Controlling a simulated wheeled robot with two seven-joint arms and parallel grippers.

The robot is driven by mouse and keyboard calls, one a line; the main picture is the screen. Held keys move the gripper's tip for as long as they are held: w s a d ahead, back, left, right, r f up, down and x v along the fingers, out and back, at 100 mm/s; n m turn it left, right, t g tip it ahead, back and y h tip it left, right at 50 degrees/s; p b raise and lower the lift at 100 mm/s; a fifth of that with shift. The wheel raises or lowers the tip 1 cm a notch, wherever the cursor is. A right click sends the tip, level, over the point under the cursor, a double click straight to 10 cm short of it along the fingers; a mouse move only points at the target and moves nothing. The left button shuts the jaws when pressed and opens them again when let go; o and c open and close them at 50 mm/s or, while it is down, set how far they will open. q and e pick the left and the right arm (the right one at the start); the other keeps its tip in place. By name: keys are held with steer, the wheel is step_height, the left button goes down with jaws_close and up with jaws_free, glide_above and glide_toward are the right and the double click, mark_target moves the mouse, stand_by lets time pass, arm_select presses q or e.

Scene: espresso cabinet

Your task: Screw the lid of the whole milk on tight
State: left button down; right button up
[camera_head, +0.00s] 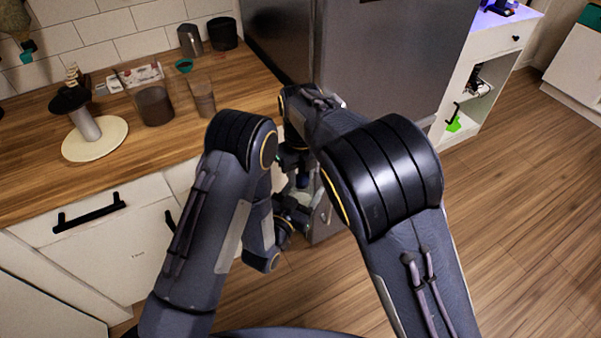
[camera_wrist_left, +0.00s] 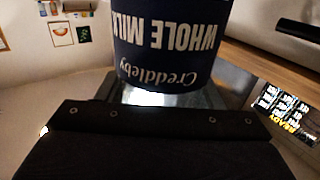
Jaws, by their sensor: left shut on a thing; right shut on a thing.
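The whole milk bottle (camera_wrist_left: 170,45) fills the top middle of the left wrist view. Its dark blue label reads "Creddleby WHOLE MILK" upside down. My left gripper (camera_head: 291,205) is shut on the bottle, low in front of the steel fridge in the head view. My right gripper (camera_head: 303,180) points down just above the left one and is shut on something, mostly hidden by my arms. The lid is not clearly visible, so I cannot tell how it sits on the bottle.
A wooden counter (camera_head: 50,165) at left bears a round-based stand (camera_head: 96,140), a brown container (camera_head: 153,106) and dark canisters (camera_head: 222,33). The steel fridge (camera_head: 385,60) stands close behind my grippers. Wood floor (camera_head: 530,220) is clear at right.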

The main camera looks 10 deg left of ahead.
steer(key=o, duration=0.9)
steer(key=shift+o, duration=0.2)
steer(key=shift+r, duration=2.3)
steer(key=shift+c, duration=0.4)
